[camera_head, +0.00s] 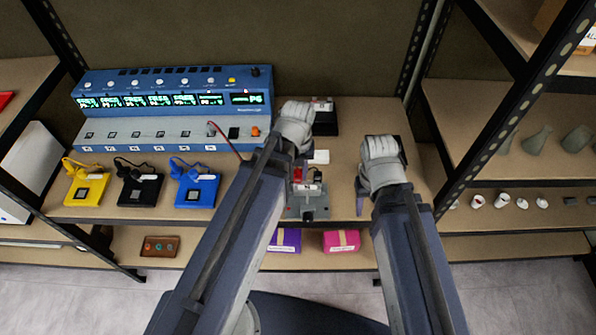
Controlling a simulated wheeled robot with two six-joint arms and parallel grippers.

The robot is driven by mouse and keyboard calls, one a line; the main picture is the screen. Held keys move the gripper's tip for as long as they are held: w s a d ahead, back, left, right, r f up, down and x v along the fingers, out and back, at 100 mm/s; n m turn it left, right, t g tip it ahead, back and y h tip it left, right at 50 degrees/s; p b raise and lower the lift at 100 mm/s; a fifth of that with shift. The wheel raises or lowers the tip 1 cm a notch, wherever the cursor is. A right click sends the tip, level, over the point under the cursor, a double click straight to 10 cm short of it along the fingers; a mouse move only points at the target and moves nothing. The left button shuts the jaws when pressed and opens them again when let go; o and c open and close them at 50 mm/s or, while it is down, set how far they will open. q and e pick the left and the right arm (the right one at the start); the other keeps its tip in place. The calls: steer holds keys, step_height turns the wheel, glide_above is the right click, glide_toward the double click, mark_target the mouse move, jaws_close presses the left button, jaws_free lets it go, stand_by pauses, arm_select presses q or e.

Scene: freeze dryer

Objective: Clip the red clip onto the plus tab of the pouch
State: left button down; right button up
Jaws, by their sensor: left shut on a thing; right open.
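My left gripper (299,155) is over the middle of the shelf and shut on a small red piece, which looks like the red clip (298,173); its fingertips are mostly hidden by my wrist and arm. The red clip is just above a grey holder (307,212) with a small pale piece in it, probably the pouch (313,188). I cannot tell the plus tab apart or whether the clip touches it. A thin red lead (226,140) runs from the blue device down behind my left arm. My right gripper (365,185) is open and empty, right of the holder.
A long blue device (172,108) with lit displays stands at the back left. Yellow (87,190), black (139,191) and blue (195,191) pads lie before it. A black box (325,122) stands behind my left gripper. Purple and pink packs (342,241) lie on the lower shelf.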

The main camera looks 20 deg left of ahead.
mark_target(298, 171)
arm_select(q)
steer(key=shift+f+b, duration=0.45)
steer(key=shift+f, duration=0.1)
steer(key=c, duration=0.6)
jaws_free()
steer(key=shift+r, duration=0.15)
step_height(298, 171, up, 8)
steer(key=p, duration=0.8)
steer(key=shift+f, duration=0.2)
